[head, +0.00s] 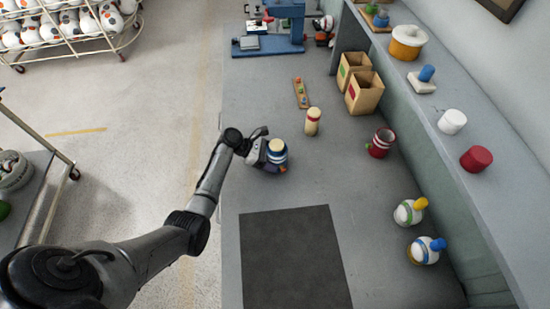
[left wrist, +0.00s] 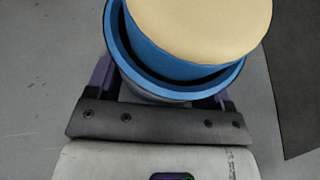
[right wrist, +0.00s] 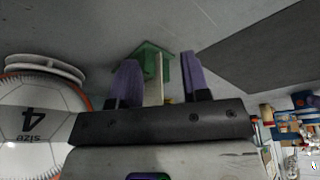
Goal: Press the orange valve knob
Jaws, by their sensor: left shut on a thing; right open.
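My left gripper (head: 268,155) is shut on a blue cylinder with a cream top (head: 277,150), near the table's left edge in the head view. In the left wrist view the cream top (left wrist: 205,25) sits in a blue rim (left wrist: 165,85), with the purple fingers on either side. A small orange spot (head: 284,169) shows low beside the cylinder; I cannot tell whether it is the valve knob. My right gripper (right wrist: 158,80) is open in the right wrist view, with a green part and pale upright bar (right wrist: 152,65) beyond its fingers. It is out of the head view.
A dark mat (head: 295,258) lies on the near table. A large "size 4" ball (right wrist: 40,118) is close to my right gripper.

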